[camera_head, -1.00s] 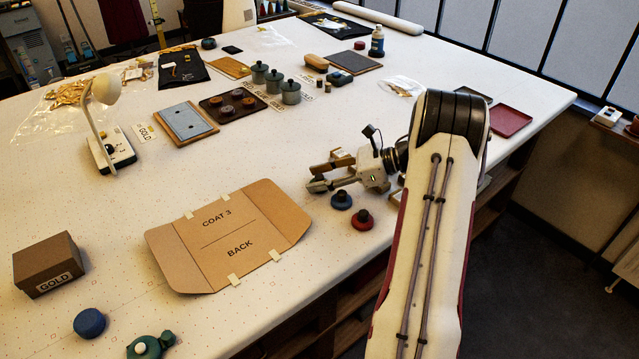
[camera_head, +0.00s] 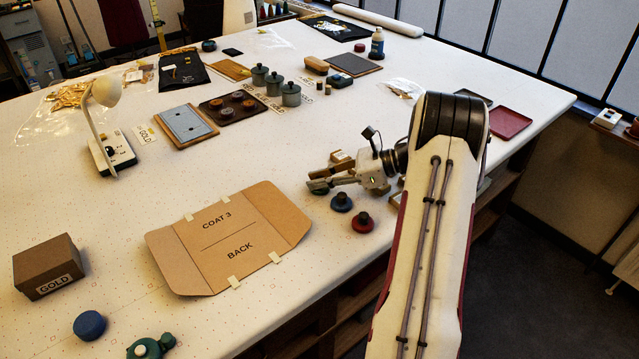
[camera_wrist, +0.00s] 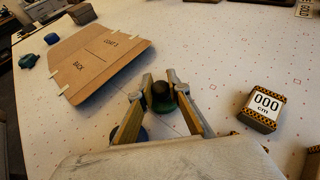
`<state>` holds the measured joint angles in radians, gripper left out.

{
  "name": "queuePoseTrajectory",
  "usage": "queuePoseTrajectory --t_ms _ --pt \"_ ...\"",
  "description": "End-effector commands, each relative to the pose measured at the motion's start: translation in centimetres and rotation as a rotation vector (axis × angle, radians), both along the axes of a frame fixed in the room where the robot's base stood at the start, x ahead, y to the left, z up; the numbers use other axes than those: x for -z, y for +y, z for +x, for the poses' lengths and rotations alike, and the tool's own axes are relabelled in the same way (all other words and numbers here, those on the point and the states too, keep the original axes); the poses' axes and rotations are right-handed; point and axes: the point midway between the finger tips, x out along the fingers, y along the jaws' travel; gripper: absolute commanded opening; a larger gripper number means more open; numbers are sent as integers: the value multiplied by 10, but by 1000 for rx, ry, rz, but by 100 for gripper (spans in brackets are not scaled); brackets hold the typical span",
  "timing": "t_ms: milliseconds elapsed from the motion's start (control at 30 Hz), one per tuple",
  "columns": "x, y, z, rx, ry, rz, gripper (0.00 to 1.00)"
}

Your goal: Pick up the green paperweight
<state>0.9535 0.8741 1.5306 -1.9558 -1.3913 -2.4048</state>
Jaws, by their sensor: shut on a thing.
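The green paperweight (camera_wrist: 160,104), dark with a rounded knob on top, sits between my fingertips in the wrist view. My gripper (camera_wrist: 160,95) is shut on it. In the head view my gripper (camera_head: 322,178) is over the table to the right of the card folder, and the paperweight is mostly hidden there by the fingers. I cannot tell whether its base is clear of the table. A blue paperweight (camera_head: 341,202) and a red paperweight (camera_head: 362,222) stand just in front of the gripper.
The open card folder (camera_head: 232,238) marked COAT 3 BACK lies to the left. A block (camera_wrist: 262,107) reading 000 cm is right of the gripper in the wrist view. Jars (camera_head: 275,80) and a dark tray (camera_head: 233,107) stand farther back.

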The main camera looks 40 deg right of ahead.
Motion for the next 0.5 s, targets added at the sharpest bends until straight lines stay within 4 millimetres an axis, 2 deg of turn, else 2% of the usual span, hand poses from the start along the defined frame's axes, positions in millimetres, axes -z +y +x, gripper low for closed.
queuePoseTrajectory --t_ms 67,233,500 --pt "3 0 -1 1 8 -2 0" --pt "-3 -1 -1 1 6 -3 0" --pt "-35 -1 0 1 2 -4 0"
